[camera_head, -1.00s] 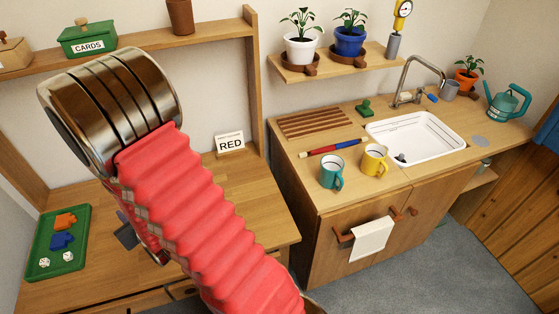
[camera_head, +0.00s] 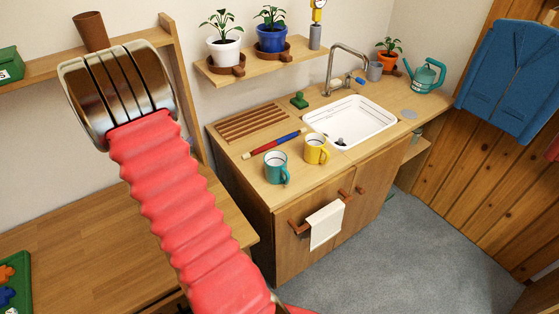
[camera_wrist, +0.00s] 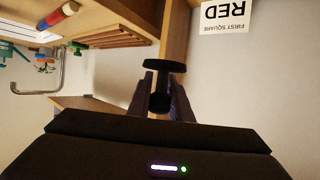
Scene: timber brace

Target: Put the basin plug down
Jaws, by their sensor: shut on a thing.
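In the wrist view my gripper (camera_wrist: 162,103) is shut on the basin plug (camera_wrist: 164,66), a black piece with a wide flat disc and a narrower body between the fingers. It is held in the air, clear of any surface. In the head view the gripper and plug are hidden behind my red arm.
A teal mug (camera_head: 276,168), a yellow mug (camera_head: 316,150) and a red-blue rod (camera_head: 274,145) stand or lie before the sink. A plant shelf (camera_head: 262,68) hangs above.

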